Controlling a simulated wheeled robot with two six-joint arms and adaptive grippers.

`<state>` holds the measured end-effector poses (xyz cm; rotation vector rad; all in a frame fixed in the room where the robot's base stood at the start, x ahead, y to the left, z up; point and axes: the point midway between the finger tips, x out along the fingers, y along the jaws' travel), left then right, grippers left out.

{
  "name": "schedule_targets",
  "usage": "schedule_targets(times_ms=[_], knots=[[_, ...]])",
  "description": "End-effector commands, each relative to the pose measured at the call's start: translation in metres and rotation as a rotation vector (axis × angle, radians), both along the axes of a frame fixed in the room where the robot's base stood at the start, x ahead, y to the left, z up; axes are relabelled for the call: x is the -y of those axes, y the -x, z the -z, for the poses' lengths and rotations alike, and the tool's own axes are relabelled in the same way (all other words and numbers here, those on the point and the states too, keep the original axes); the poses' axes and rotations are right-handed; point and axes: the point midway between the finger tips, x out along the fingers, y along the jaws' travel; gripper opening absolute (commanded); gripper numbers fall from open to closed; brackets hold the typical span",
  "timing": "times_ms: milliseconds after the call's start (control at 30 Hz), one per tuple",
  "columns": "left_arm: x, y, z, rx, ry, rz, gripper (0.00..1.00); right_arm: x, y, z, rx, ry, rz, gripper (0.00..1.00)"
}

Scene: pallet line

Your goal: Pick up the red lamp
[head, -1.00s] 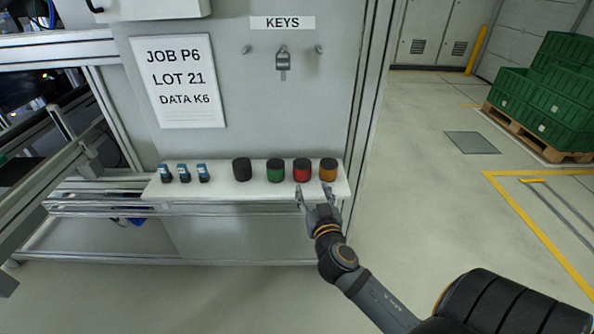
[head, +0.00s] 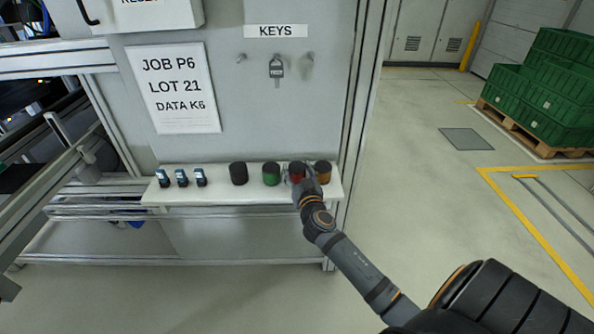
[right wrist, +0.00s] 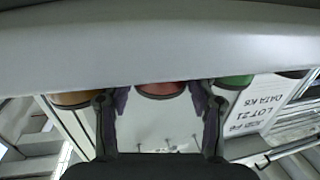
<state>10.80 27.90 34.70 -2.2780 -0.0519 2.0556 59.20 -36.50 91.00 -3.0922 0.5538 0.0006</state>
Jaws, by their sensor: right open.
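The red lamp (head: 297,171) stands on the white shelf (head: 215,194) in the head view, between the green lamp (head: 271,174) and the orange lamp (head: 323,172). My right gripper (head: 303,178) is at the red lamp and partly covers it. In the right wrist view the red lamp (right wrist: 161,89) shows between the two open fingers of the right gripper (right wrist: 159,100), one finger on each side. Whether the fingers touch it cannot be told. The orange lamp also shows there (right wrist: 75,98), close to one finger, and the green lamp (right wrist: 234,81) near the other. My left gripper is not in view.
A black lamp (head: 238,173) and several small blue-and-black parts (head: 181,178) stand farther left on the shelf. A key (head: 276,68) hangs on the panel above. Green crates (head: 540,95) sit on a pallet at right. The floor in front is clear.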

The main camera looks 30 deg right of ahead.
Motion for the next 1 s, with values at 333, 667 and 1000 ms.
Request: schedule_targets(times_ms=[333, 667, 1000], knots=[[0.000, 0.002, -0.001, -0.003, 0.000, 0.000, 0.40, 0.002, -0.006, 0.001, 0.000, 0.000, -0.001, 0.48], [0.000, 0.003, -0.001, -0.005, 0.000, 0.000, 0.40, 0.002, -0.006, 0.001, -0.001, 0.000, -0.001, 0.16], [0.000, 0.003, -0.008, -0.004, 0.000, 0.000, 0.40, 0.002, -0.006, -0.021, 0.003, 0.000, -0.001, 0.16]])
